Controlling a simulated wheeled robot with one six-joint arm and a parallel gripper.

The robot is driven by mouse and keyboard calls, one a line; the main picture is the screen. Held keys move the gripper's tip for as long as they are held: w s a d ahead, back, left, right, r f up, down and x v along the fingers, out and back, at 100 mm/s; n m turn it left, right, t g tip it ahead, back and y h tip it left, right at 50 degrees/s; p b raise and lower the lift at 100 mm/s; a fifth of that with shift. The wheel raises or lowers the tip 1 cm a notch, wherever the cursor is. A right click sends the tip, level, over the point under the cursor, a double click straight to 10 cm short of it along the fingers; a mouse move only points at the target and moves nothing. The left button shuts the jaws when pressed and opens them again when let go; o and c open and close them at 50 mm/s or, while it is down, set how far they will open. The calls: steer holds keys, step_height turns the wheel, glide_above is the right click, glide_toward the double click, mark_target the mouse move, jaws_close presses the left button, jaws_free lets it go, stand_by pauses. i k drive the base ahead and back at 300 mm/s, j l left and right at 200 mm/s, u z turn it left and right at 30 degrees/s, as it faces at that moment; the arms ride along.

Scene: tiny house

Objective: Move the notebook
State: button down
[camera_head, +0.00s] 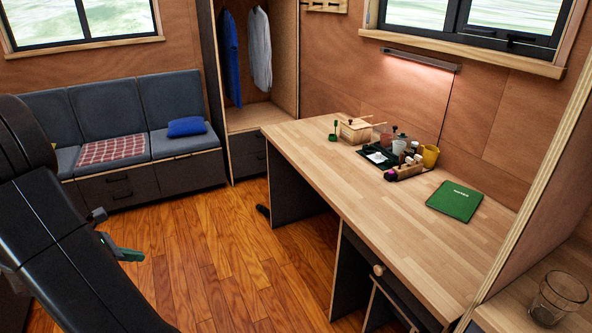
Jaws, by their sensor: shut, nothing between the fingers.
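The green notebook (455,201) lies flat and closed on the wooden desk (330,172), towards its right end near the wall. White lettering shows on its cover. My gripper (131,254) is at the lower left, above the wooden floor and well away from the desk and the notebook. It is shut and empty. My dark arm fills the left edge of the view and hides part of the floor and bench there.
A black tray (376,158) with small bottles, a yellow mug (430,156) and a wooden box (355,131) stand on the desk behind the notebook. A glass (558,298) stands on a counter at lower right. A partition edge (530,150) rises right of the desk. The desk's front part is clear.

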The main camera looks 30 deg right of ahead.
mark_target(458, 202)
steer(key=i+z, duration=0.3)
steer(key=z, duration=0.2)
steer(key=i+z, duration=0.3)
steer(key=z, duration=0.2)
steer(key=i+j+z, duration=0.15)
steer(key=i+z, duration=0.15)
steer(key=z, duration=0.2)
steer(key=i+l+z, duration=0.15)
steer(key=i+z, duration=0.4)
steer(key=z, duration=0.2)
steer(key=i+z, duration=0.4)
steer(key=k+l, duration=0.05)
